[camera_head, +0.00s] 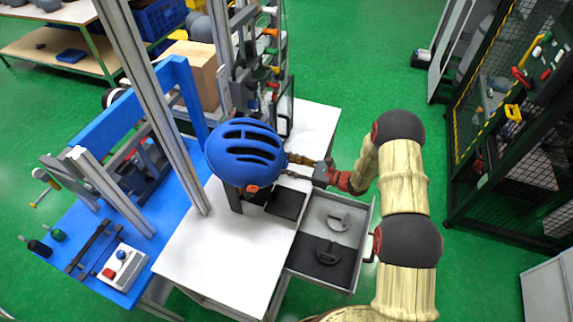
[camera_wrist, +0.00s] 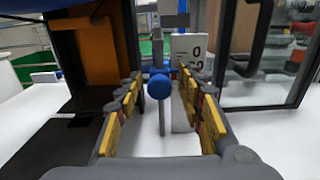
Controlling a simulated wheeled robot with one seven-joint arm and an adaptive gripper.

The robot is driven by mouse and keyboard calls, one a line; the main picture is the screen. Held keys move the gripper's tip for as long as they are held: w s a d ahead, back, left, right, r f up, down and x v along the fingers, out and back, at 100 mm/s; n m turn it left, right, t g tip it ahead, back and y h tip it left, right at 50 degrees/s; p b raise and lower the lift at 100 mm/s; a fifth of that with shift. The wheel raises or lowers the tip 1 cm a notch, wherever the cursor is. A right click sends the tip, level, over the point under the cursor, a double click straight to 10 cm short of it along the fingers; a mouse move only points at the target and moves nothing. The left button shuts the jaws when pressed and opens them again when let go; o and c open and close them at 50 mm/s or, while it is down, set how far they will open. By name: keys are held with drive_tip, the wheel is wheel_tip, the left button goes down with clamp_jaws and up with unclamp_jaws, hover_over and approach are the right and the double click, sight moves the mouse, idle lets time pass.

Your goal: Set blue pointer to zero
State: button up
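The blue pointer, with a round blue knob (camera_wrist: 159,87), shows near the middle of the wrist view, on a grey upright post. A white scale plate (camera_wrist: 188,75) with a black 0 and further marks below stands just behind it to the right. The pointer appears lower than the 0, but I cannot read its exact setting. My gripper (camera_wrist: 162,82) is open, with yellow-padded fingers on either side of the knob. I cannot tell whether they touch it. In the head view my gripper (camera_head: 299,167) is beside the blue helmet, and the pointer cannot be made out.
A blue helmet (camera_head: 243,152) on a stand is close left of my gripper. The white table (camera_head: 222,255) has an open drawer (camera_head: 345,232) holding dark pieces. A blue workbench (camera_head: 75,235) stands left, a mesh tool cage (camera_head: 515,150) right. A clear panel (camera_wrist: 265,75) is right of the scale.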

drive_tip(key=shift+c, duration=0.2)
clamp_jaws()
idle(0.3)
idle(0.3)
